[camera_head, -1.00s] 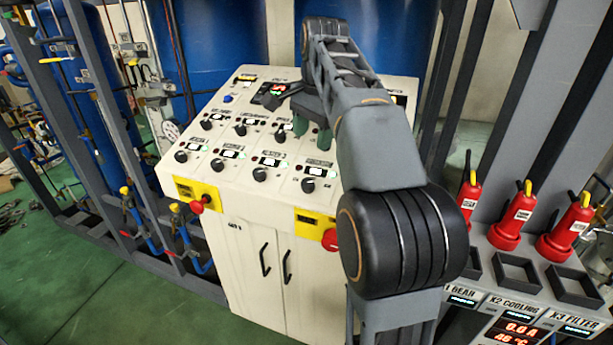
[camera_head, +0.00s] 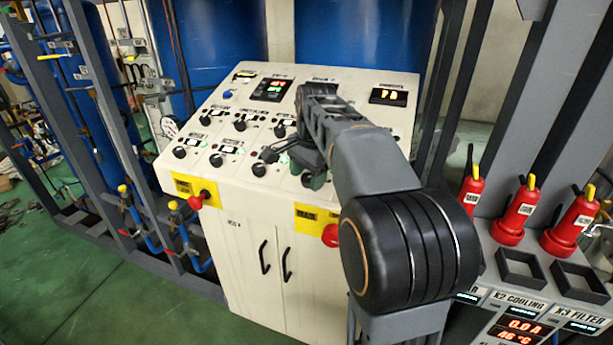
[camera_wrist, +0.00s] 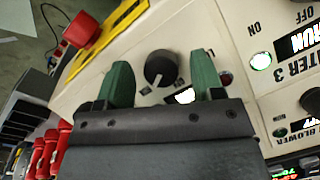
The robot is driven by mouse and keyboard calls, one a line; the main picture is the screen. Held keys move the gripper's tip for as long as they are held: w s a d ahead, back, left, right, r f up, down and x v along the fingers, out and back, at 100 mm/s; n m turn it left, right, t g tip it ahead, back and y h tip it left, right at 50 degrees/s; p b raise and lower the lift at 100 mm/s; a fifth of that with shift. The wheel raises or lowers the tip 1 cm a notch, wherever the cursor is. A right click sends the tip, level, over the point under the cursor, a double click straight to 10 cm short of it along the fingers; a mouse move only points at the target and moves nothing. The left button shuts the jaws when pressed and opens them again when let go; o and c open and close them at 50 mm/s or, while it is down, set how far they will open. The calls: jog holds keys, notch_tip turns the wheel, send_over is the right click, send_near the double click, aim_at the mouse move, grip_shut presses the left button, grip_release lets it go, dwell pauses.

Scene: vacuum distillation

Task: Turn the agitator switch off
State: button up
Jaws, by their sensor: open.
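A black rotary knob (camera_wrist: 160,68) lies between the two green fingertips of my gripper (camera_wrist: 163,74) in the wrist view. The fingers stand apart, one on each side of it, with visible gaps. Its label is hidden or unreadable, so I cannot tell from print whether it is the agitator switch, nor read its setting. In the head view my gripper (camera_head: 312,170) is over the lower right of the sloped control panel (camera_head: 380,120), where the knob is mostly covered.
Red emergency buttons (camera_head: 199,199) on yellow plates sit on the panel's front edge. Red extinguisher-like bottles (camera_head: 517,212) stand on a rack at right.

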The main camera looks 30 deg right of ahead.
jog(key=shift+f, duration=0.1)
jog(key=c, duration=0.9)
jog(key=shift+n+p, duration=0.3)
jog(key=shift+p, duration=0.1)
jog(key=shift+n+g+p, duration=0.3)
jog(key=shift+n+p, duration=0.3)
jog(key=shift+n, duration=0.1)
jog(key=n+g+h+p, duration=0.1)
jog(key=n+p, duration=0.1)
jog(key=n, duration=0.1)
jog(key=shift+a, duration=0.1)
jog(key=n+h+p, duration=0.1)
jog(key=n, duration=0.2)
jog(key=n+p, duration=0.1)
jog(key=n, duration=0.1)
jog(key=shift+n+g+h+p, duration=0.3)
jog(key=shift+n+g+h, duration=0.1)
jog(key=shift+n, duration=0.3)
